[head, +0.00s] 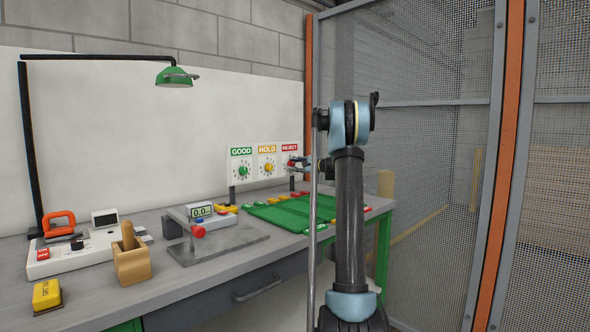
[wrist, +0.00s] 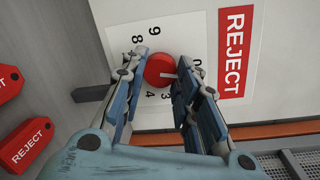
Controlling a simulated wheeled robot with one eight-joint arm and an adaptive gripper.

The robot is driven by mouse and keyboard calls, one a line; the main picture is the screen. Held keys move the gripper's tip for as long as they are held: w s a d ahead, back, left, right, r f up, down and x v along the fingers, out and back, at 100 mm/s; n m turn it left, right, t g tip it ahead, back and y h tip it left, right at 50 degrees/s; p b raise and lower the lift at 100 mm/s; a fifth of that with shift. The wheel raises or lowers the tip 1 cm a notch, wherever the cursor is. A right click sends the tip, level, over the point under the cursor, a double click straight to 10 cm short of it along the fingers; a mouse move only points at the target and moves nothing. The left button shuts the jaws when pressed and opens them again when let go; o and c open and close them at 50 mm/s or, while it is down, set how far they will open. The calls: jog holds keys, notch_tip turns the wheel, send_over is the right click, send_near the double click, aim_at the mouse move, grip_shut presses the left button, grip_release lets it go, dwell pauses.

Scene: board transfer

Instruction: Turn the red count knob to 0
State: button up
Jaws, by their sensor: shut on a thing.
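The red count knob (wrist: 159,70) sits on the white dial under the red REJECT label (wrist: 234,52), which also shows in the head view (head: 290,147). My gripper (wrist: 166,66) has its two blue fingers on either side of the knob and is shut on it. The knob's white mark points to the right in the wrist view, toward the label side. A 0 shows at upper right, partly covered by a finger; other digits show around the dial. In the head view my gripper (head: 299,163) covers the knob.
GOOD (head: 241,165) and HOLD (head: 267,162) dials stand left of the REJECT dial. A green mat (head: 290,212) with coloured tags lies below. Red REJECT tags (wrist: 28,146) lie near the gripper. A mesh fence (head: 420,150) stands right of the bench.

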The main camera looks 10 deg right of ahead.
jog(key=shift+s+a+f+n, duration=0.1)
jog(key=shift+a+n, duration=0.05)
jog(key=shift+n, duration=1.05)
jog(key=o, duration=1.1)
jog(key=shift+s+d, duration=0.3)
jog(key=shift+d, duration=0.1)
jog(key=v, duration=1.1)
jog(key=shift+s+a, duration=0.1)
